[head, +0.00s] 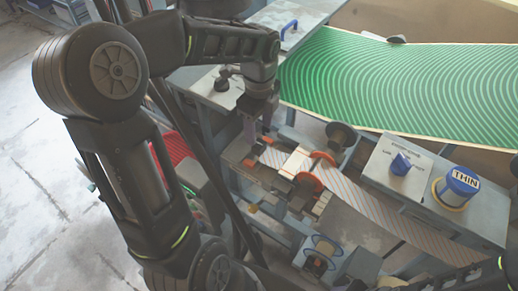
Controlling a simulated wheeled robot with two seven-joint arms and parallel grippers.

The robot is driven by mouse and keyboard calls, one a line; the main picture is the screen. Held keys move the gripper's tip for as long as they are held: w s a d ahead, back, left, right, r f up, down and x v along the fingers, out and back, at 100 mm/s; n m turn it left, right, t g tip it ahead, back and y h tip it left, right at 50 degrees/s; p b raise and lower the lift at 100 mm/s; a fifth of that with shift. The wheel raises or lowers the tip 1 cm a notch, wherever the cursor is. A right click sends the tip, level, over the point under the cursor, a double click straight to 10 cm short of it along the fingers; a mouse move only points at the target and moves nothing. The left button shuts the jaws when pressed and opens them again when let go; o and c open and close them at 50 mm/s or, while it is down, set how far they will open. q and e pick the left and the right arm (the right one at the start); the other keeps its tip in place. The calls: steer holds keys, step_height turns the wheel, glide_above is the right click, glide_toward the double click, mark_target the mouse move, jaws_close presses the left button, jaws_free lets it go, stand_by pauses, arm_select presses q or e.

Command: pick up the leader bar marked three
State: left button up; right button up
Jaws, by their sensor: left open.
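My left gripper (257,134) points down, open, over the back left end of the blue-grey press bench. No bar shows clearly between its fingers. A striped strip (375,216) runs across the bench, with a pale block (296,161) and orange-red parts (308,182) around it just right of and below the gripper. I cannot read a three on any bar, so I cannot tell which piece is the leader bar. My left forearm and wrist hide part of the bench. My right gripper is not in view; only a bit of dark arm shows at the bottom right.
A green patterned sheet (400,85) lies at the back right. A box with a blue knob (401,164) and a blue-topped drum marked THIN (459,187) stand on the right. A dark roller (340,136) stands behind the strip. Open concrete floor is at left.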

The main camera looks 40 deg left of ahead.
mark_target(259, 143)
arm_select(q)
steer(key=shift+f+p, duration=0.65)
steer(key=shift+f, duration=1.95)
jaws_close()
